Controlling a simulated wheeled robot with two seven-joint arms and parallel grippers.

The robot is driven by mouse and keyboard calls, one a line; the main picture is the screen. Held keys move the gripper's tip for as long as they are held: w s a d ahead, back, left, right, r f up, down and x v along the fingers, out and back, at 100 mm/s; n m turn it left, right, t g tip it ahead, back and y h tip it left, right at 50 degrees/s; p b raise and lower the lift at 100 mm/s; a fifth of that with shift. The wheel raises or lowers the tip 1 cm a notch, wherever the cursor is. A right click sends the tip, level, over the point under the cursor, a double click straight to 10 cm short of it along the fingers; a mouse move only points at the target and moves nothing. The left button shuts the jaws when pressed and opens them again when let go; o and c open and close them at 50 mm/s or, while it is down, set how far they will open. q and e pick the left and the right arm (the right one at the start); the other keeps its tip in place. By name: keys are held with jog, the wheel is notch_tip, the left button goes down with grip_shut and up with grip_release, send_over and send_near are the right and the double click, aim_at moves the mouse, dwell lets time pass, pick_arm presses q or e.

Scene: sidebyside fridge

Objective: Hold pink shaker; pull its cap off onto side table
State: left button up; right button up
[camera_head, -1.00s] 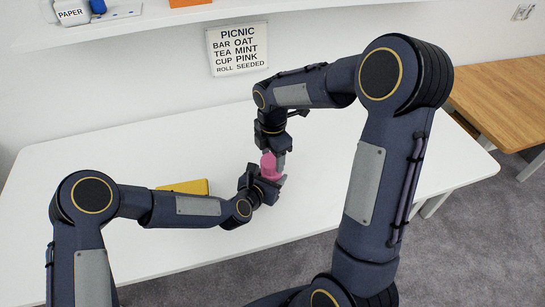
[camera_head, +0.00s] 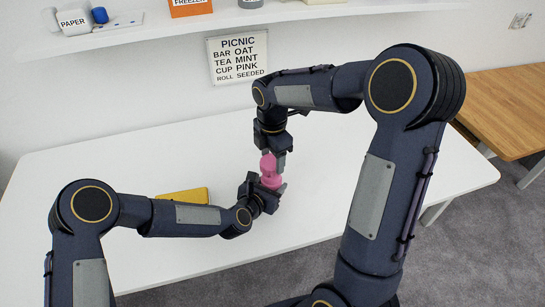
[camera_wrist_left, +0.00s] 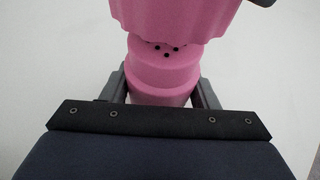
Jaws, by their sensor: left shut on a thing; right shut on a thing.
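The pink shaker (camera_head: 270,181) is upright above the white table, with my left gripper (camera_head: 269,192) shut around its body. In the left wrist view the shaker (camera_wrist_left: 162,75) shows a stepped top with small dark holes. The pink cap (camera_head: 266,163) is just above it, and its wavy lower edge shows in the left wrist view (camera_wrist_left: 170,18). My right gripper (camera_head: 273,155) points down and is shut on the cap. The cap's rim is raised clear of the holes at the front; whether it is clear all round cannot be told.
A white table (camera_head: 130,260) lies below, mostly bare. A yellow item (camera_head: 184,195) lies on it behind my left forearm. A wooden side table (camera_head: 505,105) stands at the right with a clear top in view. A wall shelf (camera_head: 150,38) holds several items above a sign (camera_head: 238,58).

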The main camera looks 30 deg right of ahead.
aim_at(273, 160)
pick_arm(q)
jog(key=shift+a+f, duration=0.1)
jog(key=shift+f, duration=0.15)
jog(key=shift+s, duration=0.1)
pick_arm(e)
jog(key=shift+r, duration=1.95)
pick_arm(q)
jog(key=shift+f, duration=0.1)
pick_arm(e)
jog(key=shift+d, duration=0.1)
